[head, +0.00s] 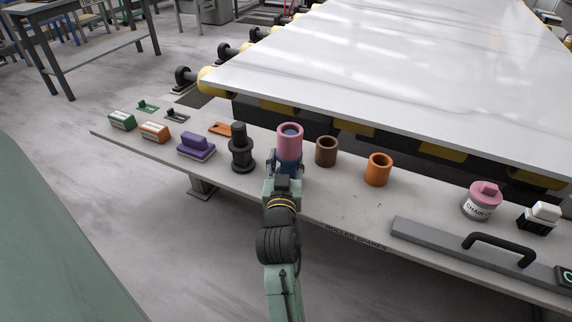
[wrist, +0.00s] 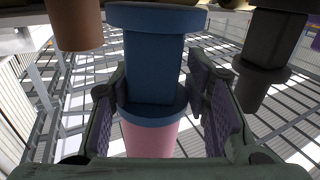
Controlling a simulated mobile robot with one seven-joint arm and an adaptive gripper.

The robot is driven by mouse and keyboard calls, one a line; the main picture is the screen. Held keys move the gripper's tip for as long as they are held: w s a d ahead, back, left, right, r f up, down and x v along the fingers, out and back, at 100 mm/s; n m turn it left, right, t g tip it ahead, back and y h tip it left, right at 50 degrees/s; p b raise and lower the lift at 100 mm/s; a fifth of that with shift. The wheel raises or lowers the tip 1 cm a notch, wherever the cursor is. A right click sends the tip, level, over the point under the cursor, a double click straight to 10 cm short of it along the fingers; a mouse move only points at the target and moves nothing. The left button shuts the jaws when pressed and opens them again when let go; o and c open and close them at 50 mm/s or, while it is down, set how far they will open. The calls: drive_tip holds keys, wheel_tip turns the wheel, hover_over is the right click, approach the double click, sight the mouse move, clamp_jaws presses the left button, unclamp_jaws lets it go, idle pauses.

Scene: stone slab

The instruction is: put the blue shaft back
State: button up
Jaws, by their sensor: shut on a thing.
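The blue shaft (wrist: 154,70) has a square middle between round flanges in the wrist view, which shows things upside down. A pink sleeve (head: 290,142) sits around its upper part, and the shaft's blue top (head: 290,131) shows inside the sleeve's mouth. The shaft stands upright at the shelf's front part. I cannot tell whether its bottom flange touches the shelf (head: 345,205).
A black shaft (head: 241,152) stands close on the left. A brown sleeve (head: 326,152) and an orange sleeve (head: 378,170) stand on the right. A purple block (head: 196,146) lies farther left. A large pale slab (head: 400,65) lies behind.

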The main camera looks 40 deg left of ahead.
drive_tip(key=shift+f, duration=0.55)
drive_tip(key=shift+f, duration=0.1)
drive_tip(key=o, duration=1.4)
